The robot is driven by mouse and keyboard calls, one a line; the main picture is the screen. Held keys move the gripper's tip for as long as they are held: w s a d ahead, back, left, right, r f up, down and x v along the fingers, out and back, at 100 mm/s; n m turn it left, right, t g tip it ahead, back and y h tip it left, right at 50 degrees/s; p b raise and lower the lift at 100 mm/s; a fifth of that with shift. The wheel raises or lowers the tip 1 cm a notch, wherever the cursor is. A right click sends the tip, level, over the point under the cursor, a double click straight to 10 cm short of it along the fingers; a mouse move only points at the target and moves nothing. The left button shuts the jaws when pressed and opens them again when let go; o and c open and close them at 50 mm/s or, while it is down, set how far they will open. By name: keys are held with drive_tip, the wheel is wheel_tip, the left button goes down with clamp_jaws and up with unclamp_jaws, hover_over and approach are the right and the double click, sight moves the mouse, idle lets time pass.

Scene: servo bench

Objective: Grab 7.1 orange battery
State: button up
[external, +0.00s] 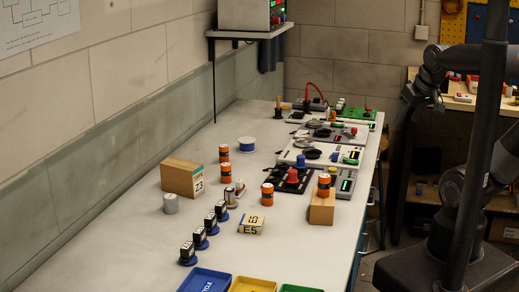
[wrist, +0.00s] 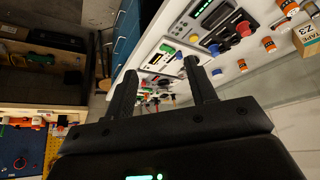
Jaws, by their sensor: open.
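Several orange-and-black cylindrical batteries stand on the grey bench. In the external view one stands on a small wooden block (external: 322,208), an orange battery (external: 324,186); another orange battery (external: 267,194) stands left of it. More orange batteries stand further left, one (external: 226,173) by the wooden box and one (external: 224,153) behind it. Labels are too small to read, so I cannot tell which is 7.1. Orange batteries (wrist: 269,44) also show at upper right in the wrist view. My gripper (wrist: 160,68) is open and empty, apart from all the batteries, beside the bench.
A wooden box (external: 183,178) marked Z3, a block (external: 251,224) marked E5, a row of small black items (external: 210,223) and coloured trays (external: 254,285) are on the bench. Electronic panels (external: 337,133) fill the far end. A shelf (external: 250,34) overhangs the back.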

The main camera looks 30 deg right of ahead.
drive_tip(key=shift+o, duration=0.4)
drive_tip(key=g, duration=0.6)
hover_over(267, 186)
drive_tip(key=f, duration=1.1)
drive_tip(key=shift+d+f, duration=0.2)
drive_tip(key=shift+d, duration=0.2)
drive_tip(key=shift+a+f, duration=0.1)
drive_tip(key=shift+f, duration=0.25)
drive_tip(key=f, duration=1)
drive_tip(key=shift+w+a+f, duration=0.1)
drive_tip(key=shift+a+f, duration=0.05)
drive_tip(key=shift+a, duration=0.05)
